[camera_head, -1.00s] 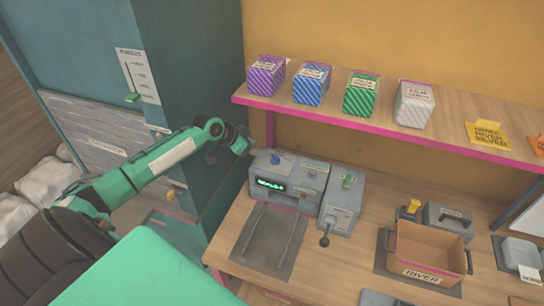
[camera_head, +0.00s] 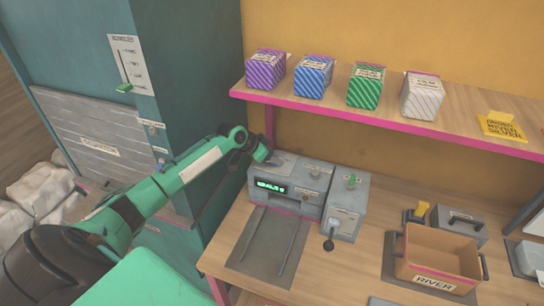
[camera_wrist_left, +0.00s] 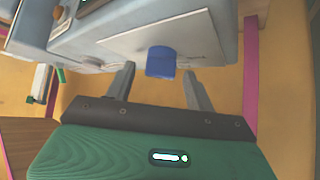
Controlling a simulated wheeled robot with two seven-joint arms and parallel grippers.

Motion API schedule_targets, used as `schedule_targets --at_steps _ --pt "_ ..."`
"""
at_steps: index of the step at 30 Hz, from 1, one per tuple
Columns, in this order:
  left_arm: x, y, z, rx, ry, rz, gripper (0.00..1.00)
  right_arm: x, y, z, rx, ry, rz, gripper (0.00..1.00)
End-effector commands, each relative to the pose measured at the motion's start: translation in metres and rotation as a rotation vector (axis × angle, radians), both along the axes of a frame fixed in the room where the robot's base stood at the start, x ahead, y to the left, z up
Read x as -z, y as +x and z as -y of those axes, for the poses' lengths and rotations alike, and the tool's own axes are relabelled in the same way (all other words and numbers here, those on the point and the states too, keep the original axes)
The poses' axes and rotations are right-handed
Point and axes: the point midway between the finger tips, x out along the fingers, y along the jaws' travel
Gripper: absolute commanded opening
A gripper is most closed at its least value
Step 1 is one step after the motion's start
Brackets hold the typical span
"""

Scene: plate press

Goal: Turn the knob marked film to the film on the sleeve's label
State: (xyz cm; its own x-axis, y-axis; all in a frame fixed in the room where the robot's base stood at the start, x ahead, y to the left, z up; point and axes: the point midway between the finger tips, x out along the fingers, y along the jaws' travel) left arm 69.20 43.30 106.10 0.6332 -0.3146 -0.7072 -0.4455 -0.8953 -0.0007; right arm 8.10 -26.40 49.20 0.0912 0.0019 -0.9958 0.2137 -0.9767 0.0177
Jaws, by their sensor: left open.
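The blue knob (camera_wrist_left: 161,61) sits on a pale plate on the grey machine (camera_head: 312,200). My left gripper (camera_head: 277,160) is over the machine's top left and hides the knob in the head view. In the wrist view, my left gripper (camera_wrist_left: 158,72) is open, with the knob between and slightly beyond its fingertips; a gap shows on each side. The knob's marking and pointer are not readable. A yellow card (camera_head: 503,127), possibly the sleeve, lies on the shelf; its label seems to read "RIVER SILVER", with small blurred words above. My right gripper is not in view.
A second knob, green (camera_head: 351,180), and a black-tipped lever (camera_head: 329,243) are on the machine's right block. A green display (camera_head: 271,187) glows on its front. Striped boxes, including a purple one (camera_head: 265,70), line the shelf (camera_head: 470,122) above. A cardboard box (camera_head: 437,252) stands right.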

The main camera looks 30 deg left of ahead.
Motion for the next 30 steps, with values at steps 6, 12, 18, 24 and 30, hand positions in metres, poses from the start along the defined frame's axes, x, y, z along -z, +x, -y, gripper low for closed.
schedule_targets --at_steps 6,12,18,24,30 --pt "0.0 0.0 0.0 0.0 0.0 0.0 0.27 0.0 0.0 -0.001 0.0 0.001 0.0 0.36" --pt "0.0 0.0 0.0 0.001 0.0 0.0 0.1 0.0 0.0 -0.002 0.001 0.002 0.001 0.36" --pt "0.003 0.0 -0.001 0.033 0.0 0.001 0.1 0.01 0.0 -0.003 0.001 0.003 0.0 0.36" --pt "0.006 0.002 -0.002 0.134 -0.001 0.002 0.1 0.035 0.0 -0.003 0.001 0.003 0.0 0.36" --pt "0.007 0.004 -0.004 0.298 -0.002 0.003 0.1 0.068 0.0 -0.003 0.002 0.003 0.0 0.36"
